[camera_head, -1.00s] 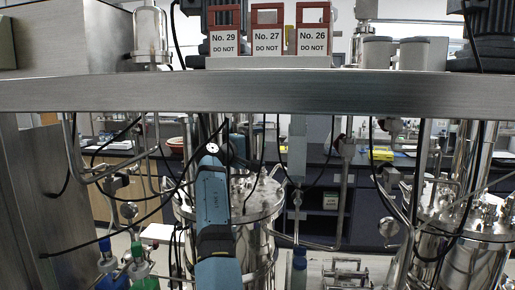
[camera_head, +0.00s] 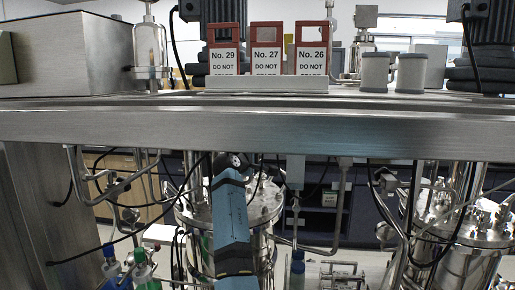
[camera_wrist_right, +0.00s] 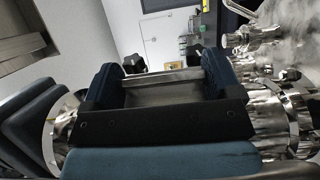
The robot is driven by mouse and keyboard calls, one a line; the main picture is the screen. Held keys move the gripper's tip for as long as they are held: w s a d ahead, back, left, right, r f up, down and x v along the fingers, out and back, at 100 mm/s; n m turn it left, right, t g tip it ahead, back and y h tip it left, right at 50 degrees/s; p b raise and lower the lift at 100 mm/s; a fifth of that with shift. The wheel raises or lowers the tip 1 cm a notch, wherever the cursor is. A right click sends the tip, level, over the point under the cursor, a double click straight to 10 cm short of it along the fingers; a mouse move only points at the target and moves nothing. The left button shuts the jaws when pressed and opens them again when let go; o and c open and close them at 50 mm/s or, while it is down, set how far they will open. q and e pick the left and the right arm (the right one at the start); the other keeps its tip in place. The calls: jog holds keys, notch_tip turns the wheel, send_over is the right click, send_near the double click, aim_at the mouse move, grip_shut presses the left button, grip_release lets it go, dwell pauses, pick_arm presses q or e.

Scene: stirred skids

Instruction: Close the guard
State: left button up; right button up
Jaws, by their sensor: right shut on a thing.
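I cannot pick out with certainty which part is the guard. In the right wrist view my right gripper (camera_wrist_right: 163,72) has its two dark teal fingers on either side of a flat metal bar (camera_wrist_right: 158,78) and is shut on it. What the bar belongs to is hidden by the gripper body. In the head view a blue and dark arm link of mine (camera_head: 231,215) rises from the bottom, below the steel beam and in front of a steel vessel (camera_head: 262,205). The fingers cannot be made out there. My left gripper is in neither view.
A wide steel beam (camera_head: 400,132) crosses the head view. Another vessel (camera_head: 470,265) stands at right. Pipes and black cables crowd the space below.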

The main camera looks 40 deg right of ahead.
jog(key=o, duration=1.1)
jog(key=shift+a, duration=0.1)
jog(key=b+v, duration=0.2)
jog(key=v, duration=1.1)
jog(key=shift+a+b, duration=0.3)
jog(key=shift+s, duration=0.1)
